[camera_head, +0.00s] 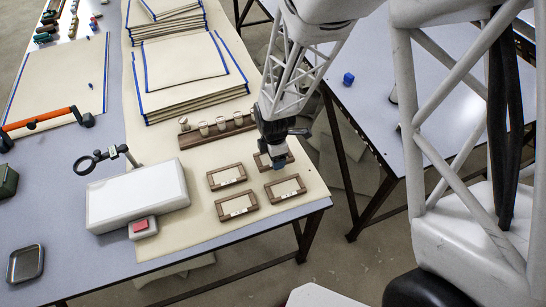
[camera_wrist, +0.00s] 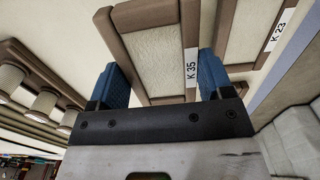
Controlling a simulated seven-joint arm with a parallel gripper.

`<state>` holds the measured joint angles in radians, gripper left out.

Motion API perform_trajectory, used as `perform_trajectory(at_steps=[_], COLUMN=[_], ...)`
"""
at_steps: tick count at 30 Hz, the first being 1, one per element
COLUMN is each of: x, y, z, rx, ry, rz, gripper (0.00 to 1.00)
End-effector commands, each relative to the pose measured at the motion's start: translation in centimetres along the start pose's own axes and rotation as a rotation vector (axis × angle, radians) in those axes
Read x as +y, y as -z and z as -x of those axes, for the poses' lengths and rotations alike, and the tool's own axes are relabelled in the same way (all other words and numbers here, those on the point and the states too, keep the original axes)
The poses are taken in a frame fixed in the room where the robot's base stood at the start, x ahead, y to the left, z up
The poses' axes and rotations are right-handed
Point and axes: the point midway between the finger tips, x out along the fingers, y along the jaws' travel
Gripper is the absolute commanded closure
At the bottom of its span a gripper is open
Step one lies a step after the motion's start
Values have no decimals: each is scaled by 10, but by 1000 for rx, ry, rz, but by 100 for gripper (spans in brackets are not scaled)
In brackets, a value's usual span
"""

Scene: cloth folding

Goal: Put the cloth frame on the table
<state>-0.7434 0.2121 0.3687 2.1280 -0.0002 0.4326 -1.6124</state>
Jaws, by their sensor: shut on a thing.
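Small wooden cloth frames with pale cloth lie at the near right of the table (camera_head: 120,262), on a cream sheet: one at upper left (camera_head: 226,177), one at lower left (camera_head: 237,206), one at right (camera_head: 286,190). Another cloth frame (camera_head: 263,161) is at my gripper (camera_head: 279,162), partly hidden by it. In the wrist view, this frame, labelled K 35 (camera_wrist: 150,50), sits between my gripper's blue fingertips (camera_wrist: 162,80), which are shut on it. A frame labelled K 23 (camera_wrist: 246,32) lies beside it. I cannot tell whether the held frame touches the sheet.
A wooden rack with several pale spools (camera_head: 218,130) stands just behind the frames. A white box (camera_head: 137,196) and a magnifier (camera_head: 100,158) are to the left. Blue-edged cloth stacks (camera_head: 185,60) lie behind. A second table (camera_head: 370,100) stands right, across a gap.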

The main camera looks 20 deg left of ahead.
Motion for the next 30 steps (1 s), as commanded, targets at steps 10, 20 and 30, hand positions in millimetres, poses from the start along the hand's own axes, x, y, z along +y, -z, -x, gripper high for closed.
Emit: perform_trajectory(at_steps=[10, 20, 30], x=[13, 13, 12], y=[-1, -1, -1], z=[-1, -6, -33], rx=[0, 0, 0], ry=[0, 1, 2], rz=[0, 0, 0], gripper=[50, 50, 50])
